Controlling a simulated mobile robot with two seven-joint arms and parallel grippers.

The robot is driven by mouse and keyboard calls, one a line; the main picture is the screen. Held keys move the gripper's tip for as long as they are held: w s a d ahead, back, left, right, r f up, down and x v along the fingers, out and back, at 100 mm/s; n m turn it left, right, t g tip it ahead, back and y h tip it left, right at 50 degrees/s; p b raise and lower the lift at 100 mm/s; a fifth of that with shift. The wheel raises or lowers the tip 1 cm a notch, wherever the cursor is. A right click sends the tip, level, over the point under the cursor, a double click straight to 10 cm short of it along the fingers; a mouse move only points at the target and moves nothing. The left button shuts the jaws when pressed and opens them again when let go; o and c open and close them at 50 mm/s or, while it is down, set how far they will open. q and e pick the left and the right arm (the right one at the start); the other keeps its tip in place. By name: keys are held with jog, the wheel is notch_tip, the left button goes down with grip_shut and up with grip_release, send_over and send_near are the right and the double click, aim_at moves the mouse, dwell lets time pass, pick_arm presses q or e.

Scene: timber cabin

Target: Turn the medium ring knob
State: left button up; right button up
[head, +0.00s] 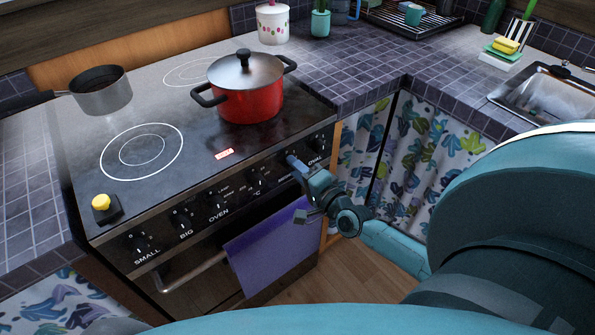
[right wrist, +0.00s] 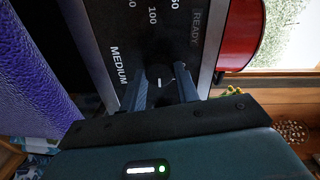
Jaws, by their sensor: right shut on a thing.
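The stove's front panel (head: 202,208) carries a row of knobs labelled SMALL, BIG, OVEN and OVAL in the head view. My right gripper (head: 293,160) reaches the panel just left of the OVAL label and covers the knob and label there. In the right wrist view the label MEDIUM shows beside the medium ring knob (right wrist: 159,80). The two fingers of my right gripper (right wrist: 159,88) stand on either side of this knob and are shut on it. The knob's pointer mark is small; its exact angle is hard to tell. My left gripper is not in view.
A red pot (head: 250,103) with a lid stands on the back right of the stove, a steel saucepan (head: 102,92) at the back left. A yellow-topped black item (head: 103,207) sits at the front left corner. A purple towel (head: 272,250) hangs below the panel.

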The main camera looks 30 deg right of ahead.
jog(key=shift+m, duration=0.6)
jog(key=o, duration=1)
jog(key=shift+s, duration=0.1)
jog(key=shift+s+d+r+b, duration=0.1)
jog(key=shift+s+d+b, duration=0.1)
jog(key=shift+s, duration=1.95)
jog(key=shift+s+d+r+b, duration=0.1)
jog(key=shift+s+d+b, duration=0.1)
jog(key=shift+s, duration=1.95)
jog(key=shift+s+d+r+b, duration=0.1)
jog(key=shift+s+d+b, duration=0.1)
jog(key=shift+s, duration=1.95)
